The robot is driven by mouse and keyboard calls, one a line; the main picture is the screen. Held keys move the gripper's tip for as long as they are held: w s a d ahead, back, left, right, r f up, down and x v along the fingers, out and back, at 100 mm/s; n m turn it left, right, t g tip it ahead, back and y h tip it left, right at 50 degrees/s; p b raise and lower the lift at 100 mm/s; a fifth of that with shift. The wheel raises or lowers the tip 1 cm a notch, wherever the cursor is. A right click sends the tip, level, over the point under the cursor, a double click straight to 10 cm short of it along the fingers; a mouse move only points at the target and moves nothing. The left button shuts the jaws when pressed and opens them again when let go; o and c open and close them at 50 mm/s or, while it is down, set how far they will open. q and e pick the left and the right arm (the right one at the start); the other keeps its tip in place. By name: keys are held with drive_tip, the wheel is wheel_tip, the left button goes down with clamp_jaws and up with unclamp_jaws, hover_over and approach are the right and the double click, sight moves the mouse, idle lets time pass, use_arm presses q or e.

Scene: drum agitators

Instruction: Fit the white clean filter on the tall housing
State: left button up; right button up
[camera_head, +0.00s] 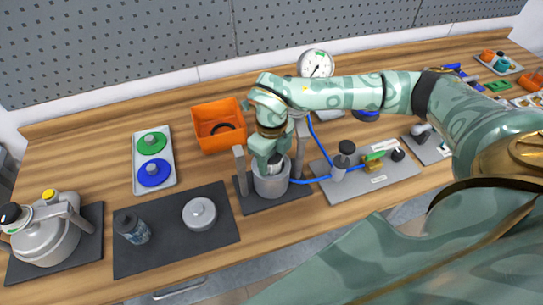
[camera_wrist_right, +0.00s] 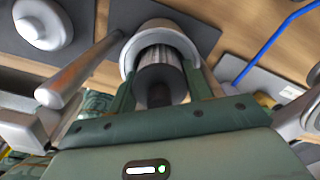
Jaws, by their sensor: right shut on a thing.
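My right gripper (camera_head: 268,152) points down at the mouth of a grey metal housing (camera_head: 271,185), which stands between two upright grey posts. In the right wrist view the gripper (camera_wrist_right: 160,98) is shut on a pleated pale filter with a dark end cap (camera_wrist_right: 160,82). The filter's pleats (camera_wrist_right: 160,56) sit partly inside the housing's round rim (camera_wrist_right: 131,52); how deep it goes, or whether it is seated, I cannot tell. In the head view the arm hides much of the filter. My left gripper does not show.
A dark mat (camera_head: 175,248) at left bears a dark canister (camera_head: 132,230) and a round grey lid (camera_head: 200,214). An orange bin (camera_head: 219,124) stands behind. A tray (camera_head: 139,180) holds green and blue discs. A blue hose (camera_head: 313,130) runs close to the right of the housing.

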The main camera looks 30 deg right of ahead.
drive_tip(key=o, duration=1.1)
wheel_tip(320, 180, up, 16)
drive_tip(key=shift+r+p, duration=0.2)
drive_tip(key=shift+p, duration=0.3)
drive_tip(key=shift+f, duration=0.1)
